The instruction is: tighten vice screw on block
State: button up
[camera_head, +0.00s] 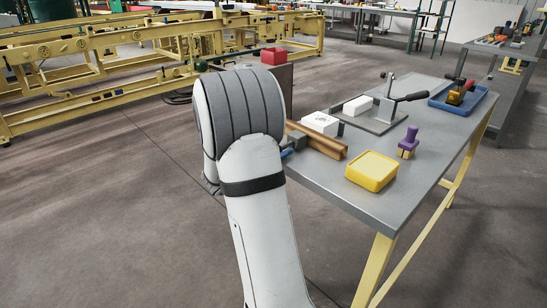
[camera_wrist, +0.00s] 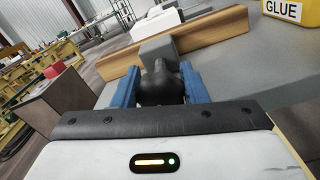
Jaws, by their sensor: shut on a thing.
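My gripper (camera_wrist: 160,82) has its two blue fingers on either side of a dark, rounded screw knob (camera_wrist: 162,86) and is shut on it. A grey metal piece (camera_wrist: 158,50) stands just beyond the knob, against a brown wooden bar (camera_wrist: 215,30). In the head view my arm hides most of the gripper; a bit of blue finger shows beside the wooden bar (camera_head: 318,140) at the table's near edge. A white block (camera_head: 320,123) with a dark mark on top sits just behind the bar. I cannot tell whether block and bar touch.
The grey table (camera_head: 385,210) also holds a yellow glue box (camera_head: 371,170), a purple-handled stamp (camera_head: 408,143), a toggle clamp (camera_head: 388,92) by another white block (camera_head: 357,105), and a blue tray (camera_head: 470,106). A red box (camera_head: 274,56) stands on a cabinet behind my arm.

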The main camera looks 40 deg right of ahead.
jog(key=shift+s+d+m+b, duration=0.1)
jog(key=shift+m+b, duration=0.3)
jog(key=shift+m, duration=0.2)
jog(key=o, duration=1)
jog(key=shift+s+a+p, duration=0.15)
jog(key=shift+a+p, duration=0.2)
jog(key=shift+a, duration=1.6)
jog(key=shift+s+a+p, duration=0.15)
jog(key=shift+a+p, duration=0.15)
jog(key=shift+a, duration=1.65)
